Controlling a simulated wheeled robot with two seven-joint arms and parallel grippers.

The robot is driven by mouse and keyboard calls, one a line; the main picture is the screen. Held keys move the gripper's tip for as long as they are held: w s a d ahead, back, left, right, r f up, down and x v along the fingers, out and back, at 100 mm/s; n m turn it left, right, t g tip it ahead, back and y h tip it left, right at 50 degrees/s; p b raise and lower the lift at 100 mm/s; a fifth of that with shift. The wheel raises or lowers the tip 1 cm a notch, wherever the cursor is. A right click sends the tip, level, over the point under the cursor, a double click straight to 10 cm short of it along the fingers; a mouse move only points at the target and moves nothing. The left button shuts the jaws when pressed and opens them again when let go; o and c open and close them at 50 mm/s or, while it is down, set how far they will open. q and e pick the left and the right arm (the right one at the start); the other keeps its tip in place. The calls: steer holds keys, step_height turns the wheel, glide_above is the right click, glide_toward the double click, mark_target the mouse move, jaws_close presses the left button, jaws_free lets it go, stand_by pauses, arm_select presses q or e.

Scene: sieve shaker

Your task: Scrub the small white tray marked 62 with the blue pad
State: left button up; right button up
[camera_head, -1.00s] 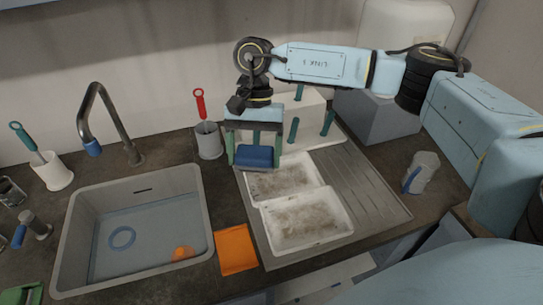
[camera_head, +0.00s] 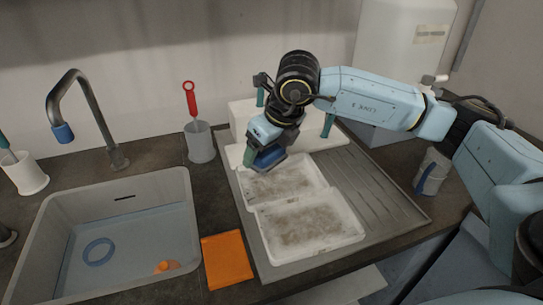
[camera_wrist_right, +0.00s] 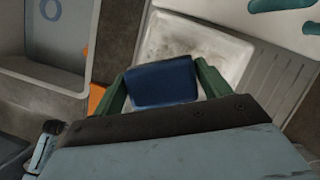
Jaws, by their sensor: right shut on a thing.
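Two small white trays with brown dirt lie on the grey drainboard, the far tray (camera_head: 318,170) just behind the near tray (camera_head: 318,249). I cannot read a number on either. My right gripper (camera_head: 264,153) is shut on the blue pad (camera_head: 269,161), at the back left part of the far tray. Whether the pad touches the tray floor I cannot tell. In the right wrist view the pad (camera_wrist_right: 162,84) sits between the green fingers, with a dirty white tray (camera_wrist_right: 185,38) beyond it. My left gripper is out of view.
The sink (camera_head: 48,232) with water, a blue ring (camera_head: 98,252) and an orange object (camera_head: 166,267) is at left. An orange cloth (camera_head: 227,260) lies by the near tray. A grey cup (camera_head: 200,143) with a red-handled brush and a white rack (camera_head: 240,115) stand behind. The ribbed drainboard (camera_head: 375,190) is clear.

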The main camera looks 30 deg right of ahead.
steer(key=m, duration=0.1)
steer(key=m+h+b, duration=0.1)
steer(key=d+m, duration=0.1)
steer(key=shift+w+f+m, duration=0.25)
steer(key=shift+f+m, duration=0.05)
steer(key=shift+f, duration=0.1)
steer(key=shift+w+d+m+h+b, duration=0.1)
steer(key=shift+d+m+h+b, duration=0.2)
steer(key=shift+m, duration=0.3)
steer(key=shift+d+m+h+b, duration=0.15)
steer(key=shift+m+h+b, duration=0.2)
steer(key=shift+m, duration=0.25)
steer(key=shift+f, duration=0.45)
step_height(320, 180, down, 4)
steer(key=shift+b, duration=1.25)
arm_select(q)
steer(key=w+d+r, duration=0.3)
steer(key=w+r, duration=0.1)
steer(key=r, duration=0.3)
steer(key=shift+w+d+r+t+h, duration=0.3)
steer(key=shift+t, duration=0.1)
arm_select(e)
steer(key=shift+f, duration=0.5)
